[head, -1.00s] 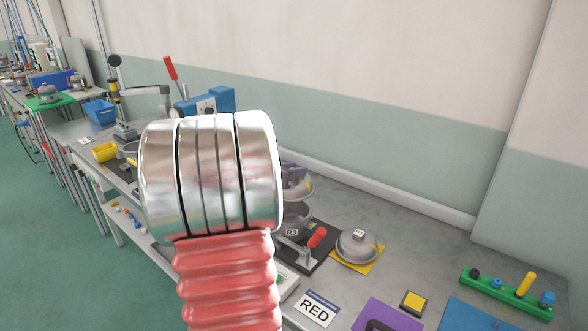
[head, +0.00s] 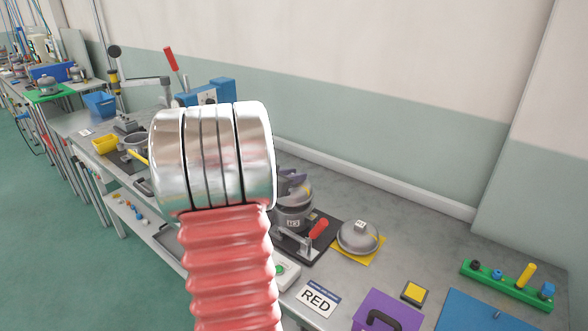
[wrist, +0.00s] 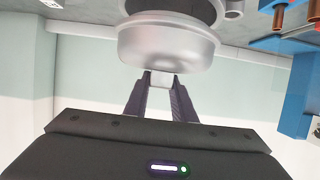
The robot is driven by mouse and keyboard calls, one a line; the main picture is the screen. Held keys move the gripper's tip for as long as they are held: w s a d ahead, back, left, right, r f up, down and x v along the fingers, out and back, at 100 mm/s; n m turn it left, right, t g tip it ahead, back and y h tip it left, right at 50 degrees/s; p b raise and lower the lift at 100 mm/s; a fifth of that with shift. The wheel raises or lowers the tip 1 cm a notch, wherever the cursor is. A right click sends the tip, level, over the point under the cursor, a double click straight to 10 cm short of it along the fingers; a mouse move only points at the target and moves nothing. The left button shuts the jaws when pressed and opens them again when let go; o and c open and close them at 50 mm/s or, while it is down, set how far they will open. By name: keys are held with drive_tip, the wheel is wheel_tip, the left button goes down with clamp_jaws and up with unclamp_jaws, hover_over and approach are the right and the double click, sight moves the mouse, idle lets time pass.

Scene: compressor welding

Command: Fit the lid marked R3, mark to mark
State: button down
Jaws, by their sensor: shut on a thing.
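My gripper (head: 293,178) is mostly hidden behind my arm in the head view. In the wrist view its two dark fingers (wrist: 160,90) are shut on the knob of a silver domed lid (wrist: 165,47). The lid shows in the head view (head: 299,191) right at the top of a grey pot (head: 294,214) with a small white label, too small to read surely. I cannot tell whether the lid touches the pot's rim or whether the marks line up. The pot stands in a dark fixture (head: 322,250) with a red-handled clamp (head: 318,229).
Another silver lid (head: 357,238) with a labelled knob lies on a yellow mat, right of the fixture. A blue machine (head: 210,93) stands behind my arm.

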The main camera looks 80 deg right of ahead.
drive_tip(key=shift+f, duration=0.5)
drive_tip(key=shift+f, duration=0.85)
drive_tip(key=c, duration=1.4)
unclamp_jaws()
drive_tip(key=v, duration=1.3)
drive_tip(key=shift+a, duration=0.4)
drive_tip(key=shift+w, duration=0.15)
